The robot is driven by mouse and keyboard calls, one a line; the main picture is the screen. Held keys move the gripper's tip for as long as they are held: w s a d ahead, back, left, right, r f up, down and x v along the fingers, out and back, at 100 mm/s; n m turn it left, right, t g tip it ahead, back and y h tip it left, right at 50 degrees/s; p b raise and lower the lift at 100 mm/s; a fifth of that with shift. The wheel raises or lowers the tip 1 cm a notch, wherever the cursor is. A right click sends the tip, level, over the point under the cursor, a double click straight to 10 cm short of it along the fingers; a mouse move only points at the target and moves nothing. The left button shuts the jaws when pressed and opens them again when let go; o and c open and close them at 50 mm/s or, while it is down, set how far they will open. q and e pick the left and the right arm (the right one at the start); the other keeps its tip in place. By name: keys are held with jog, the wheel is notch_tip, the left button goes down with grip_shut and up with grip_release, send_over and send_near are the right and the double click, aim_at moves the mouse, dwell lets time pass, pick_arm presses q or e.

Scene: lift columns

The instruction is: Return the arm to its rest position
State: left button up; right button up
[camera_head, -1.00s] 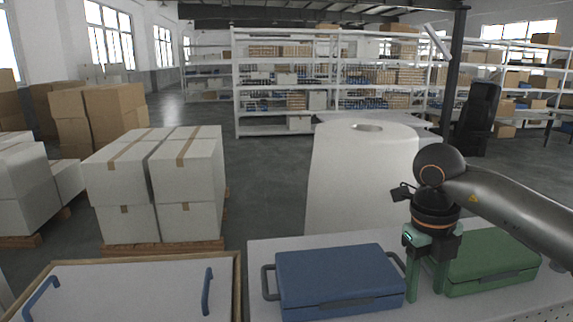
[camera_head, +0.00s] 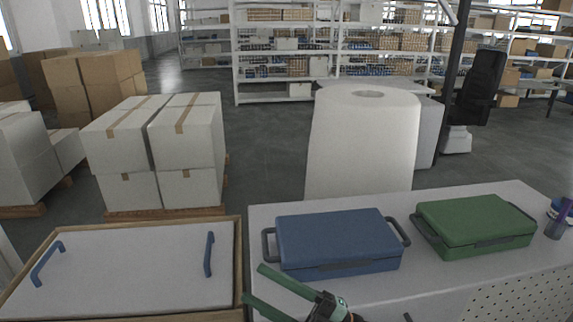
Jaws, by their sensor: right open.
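My right gripper (camera_head: 254,284) shows at the bottom centre of the head view, its two green fingers spread apart and pointing left. Nothing is between the fingers. It is in front of the blue case (camera_head: 338,240), near the front left of the white table (camera_head: 450,285). I cannot tell whether it touches the table. Most of the right arm is below the picture. My left arm and gripper are not in view.
The blue case and a green case (camera_head: 475,225) lie closed on the table. At the left is a wooden-framed tray (camera_head: 237,250) holding a white panel with blue handles. Stacked white boxes (camera_head: 160,140) and a white cylindrical column (camera_head: 362,145) stand behind.

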jog(key=w+d+f+m+t+h, duration=0.1)
jog(key=d+f+m+t+h, duration=0.9)
jog(key=f+m+h, duration=0.6)
jog(key=s+d+f+m+g+h, duration=0.1)
jog(key=s+d+f+m+g, duration=0.3)
jog(key=s+f, duration=0.3)
jog(key=s+d+f+m+g+h, duration=0.2)
jog(key=s+d+f, duration=0.4)
jog(key=f, duration=0.6)
jog(key=shift+s+m+g, duration=0.9)
jog(key=shift+s, duration=0.15)
